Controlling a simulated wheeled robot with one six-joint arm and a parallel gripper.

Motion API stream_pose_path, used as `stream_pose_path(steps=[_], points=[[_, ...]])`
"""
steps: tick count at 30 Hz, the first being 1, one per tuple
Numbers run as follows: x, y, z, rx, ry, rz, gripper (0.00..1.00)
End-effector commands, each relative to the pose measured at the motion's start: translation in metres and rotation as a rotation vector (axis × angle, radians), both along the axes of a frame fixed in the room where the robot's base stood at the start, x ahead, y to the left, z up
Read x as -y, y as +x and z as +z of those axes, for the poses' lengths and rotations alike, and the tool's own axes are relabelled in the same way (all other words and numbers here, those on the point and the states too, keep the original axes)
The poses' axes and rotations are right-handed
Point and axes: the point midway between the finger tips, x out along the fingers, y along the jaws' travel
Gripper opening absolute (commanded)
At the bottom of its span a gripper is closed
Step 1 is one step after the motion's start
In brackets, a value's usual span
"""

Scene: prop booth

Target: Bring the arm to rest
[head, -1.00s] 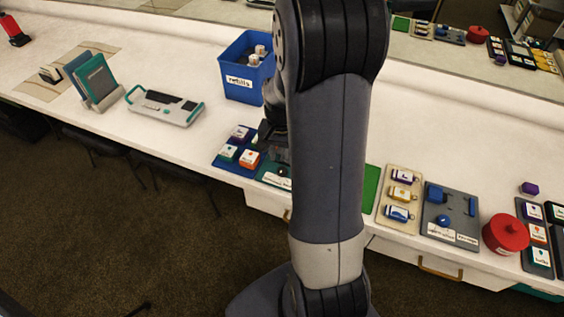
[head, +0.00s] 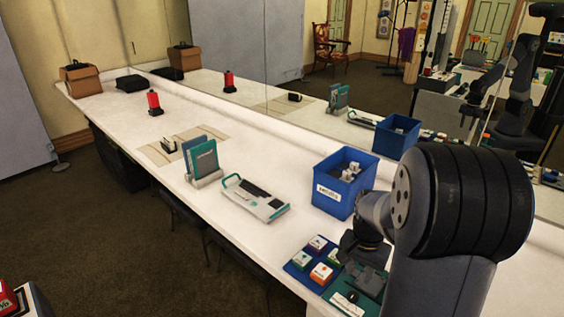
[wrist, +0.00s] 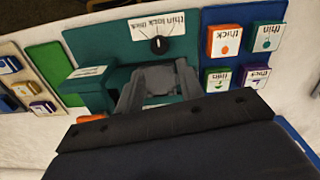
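My gripper (wrist: 157,76) shows in the wrist view over a teal board (wrist: 115,48) that carries a black dial and a label. Its two fingers stand apart, with a grey shape between them that looks like part of the board's fixture; I see nothing held. In the head view my gripper (head: 368,256) hangs low over the counter, partly hidden behind my own arm. The teal board (head: 345,302) lies below it.
A blue mat (head: 299,260) with several coloured blocks lies beside the teal board. A blue bin (head: 334,196) stands close behind my gripper. A white and teal device (head: 254,200), a book rack (head: 205,178) and a red lantern (head: 154,103) stand farther left along the counter (head: 120,115).

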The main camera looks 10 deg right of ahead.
Motion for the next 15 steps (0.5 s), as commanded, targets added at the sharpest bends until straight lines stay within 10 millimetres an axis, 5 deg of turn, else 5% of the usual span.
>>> stream_pose_path(steps=[9,15], points=[[0.0,-0.002,-0.061,-0.006,0.001,0.0,0.36],[0.001,-0.002,-0.084,-0.004,0.001,0.0,0.36]])
